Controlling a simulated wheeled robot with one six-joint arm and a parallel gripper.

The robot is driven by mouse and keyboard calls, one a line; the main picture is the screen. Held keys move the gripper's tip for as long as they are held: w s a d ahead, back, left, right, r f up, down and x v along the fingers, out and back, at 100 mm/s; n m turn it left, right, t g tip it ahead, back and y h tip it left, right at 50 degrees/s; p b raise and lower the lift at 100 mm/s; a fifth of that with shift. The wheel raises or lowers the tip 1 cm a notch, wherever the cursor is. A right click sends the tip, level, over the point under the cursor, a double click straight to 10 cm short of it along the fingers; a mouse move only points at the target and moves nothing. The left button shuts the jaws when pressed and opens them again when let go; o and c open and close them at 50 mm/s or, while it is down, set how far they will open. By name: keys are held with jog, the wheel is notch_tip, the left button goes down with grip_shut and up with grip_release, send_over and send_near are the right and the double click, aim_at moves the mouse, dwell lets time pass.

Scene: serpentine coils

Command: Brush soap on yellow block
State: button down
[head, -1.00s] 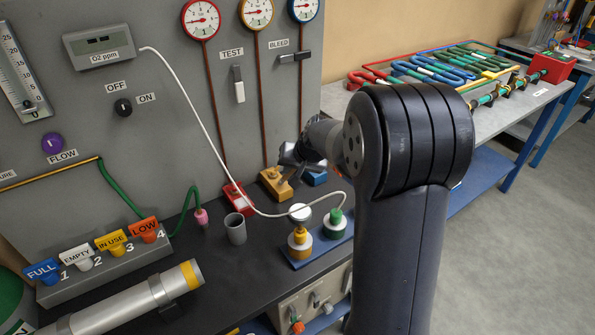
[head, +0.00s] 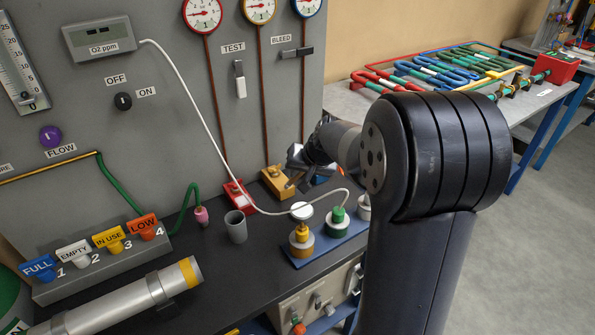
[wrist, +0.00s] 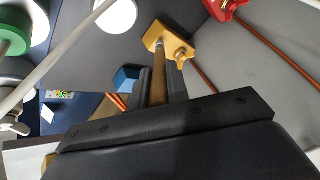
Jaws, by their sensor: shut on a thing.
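The yellow block (head: 277,183) sits at the foot of the middle gauge's pipe, against the grey panel. In the wrist view the yellow block (wrist: 176,42) is at the top middle, with a star-shaped yellow knob on it. My gripper (head: 296,160) is just right of and above the block in the head view. In the wrist view my gripper (wrist: 161,84) is shut on a brown-handled brush (wrist: 159,92). The brush's far end overlaps the block's near edge; I cannot tell whether it touches. Its bristles are not clearly visible.
A red block (head: 238,197) stands left of the yellow one, and a blue block (wrist: 126,79) is close by my jaws. A white hose (head: 270,213) loops in front. A grey cup (head: 236,227) and a blue tray (head: 325,249) with jars stand on the dark bench.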

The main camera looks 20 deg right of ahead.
jog(key=shift+r+p, duration=2.15)
jog(key=shift+r, duration=1)
jog(key=shift+r+p, duration=1.05)
jog(key=shift+r, duration=0.4)
jog(key=shift+f, duration=0.1)
jog(key=shift+b+x, duration=0.75)
jog(key=shift+x, duration=0.2)
jog(key=shift+s, duration=0.15)
